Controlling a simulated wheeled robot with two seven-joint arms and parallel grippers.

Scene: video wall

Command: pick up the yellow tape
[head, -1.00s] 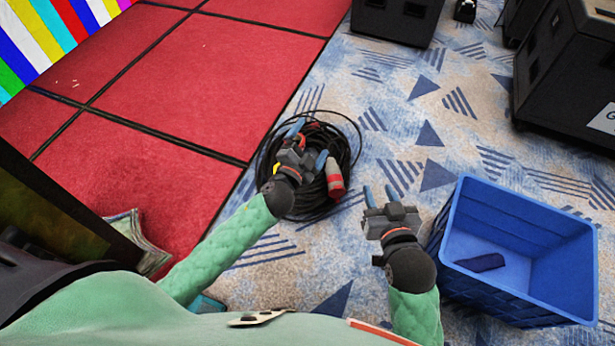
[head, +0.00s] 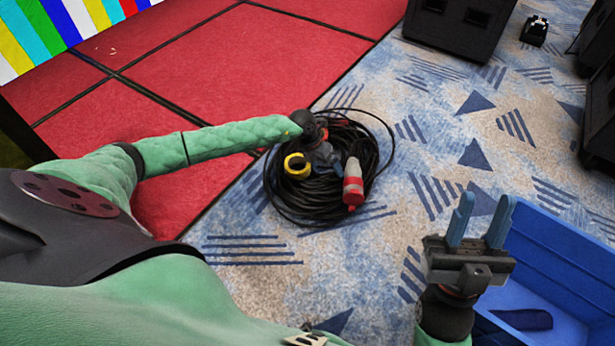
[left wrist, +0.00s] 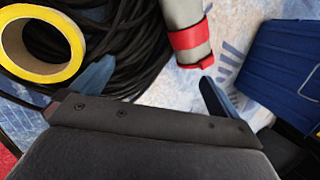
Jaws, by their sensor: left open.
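The yellow tape (head: 297,165) is a small roll lying on the left part of a black cable coil (head: 300,203) in the head view. In the left wrist view the tape (left wrist: 42,44) is at the upper left, its near face yellow with a pale inner ring. My left gripper (head: 324,160) is over the coil, just right of the tape, open; its fingers (left wrist: 155,90) show in the left wrist view with the tape outside them, beyond the left finger. My right gripper (head: 480,222) is open and empty in front of the blue crate.
A red and white plug (head: 353,186) lies on the coil, right of my left gripper. The blue crate (head: 560,250) stands at the right with a dark item (head: 522,319) inside. Black speaker boxes (head: 460,25) stand at the back. Patterned carpet is clear between coil and crate.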

